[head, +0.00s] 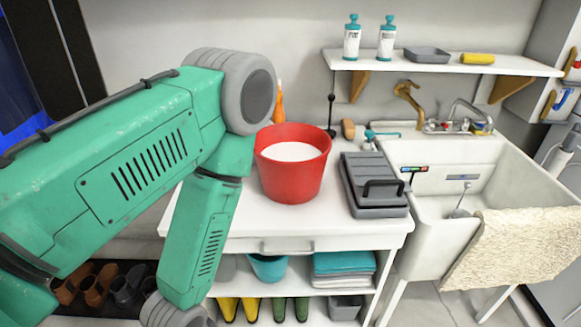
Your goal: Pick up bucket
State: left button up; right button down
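A red bucket (292,180) stands upright on the white counter (240,225), with something white inside it. My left arm comes in from the left, and its elbow is close to the bucket's left side in the picture. The forearm bends down in front of the counter's left end. The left gripper is below the bottom edge of the picture and does not show. My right arm and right gripper are not in view.
A grey case (362,175) stands right of the bucket, beside a white sink (440,205) with a beige towel (515,245). An orange bottle (279,103) is behind the bucket. A wall shelf (445,65) holds two bottles. A teal bucket (268,267) is under the counter.

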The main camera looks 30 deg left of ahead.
aim_at(292, 157)
jog(key=i+l+u, duration=0.1)
jog(key=u, duration=0.3)
jog(key=l+u, duration=0.55)
jog(key=u, duration=0.2)
jog(key=l+u, duration=0.25)
jog(key=u, duration=0.15)
jog(key=i, duration=0.05)
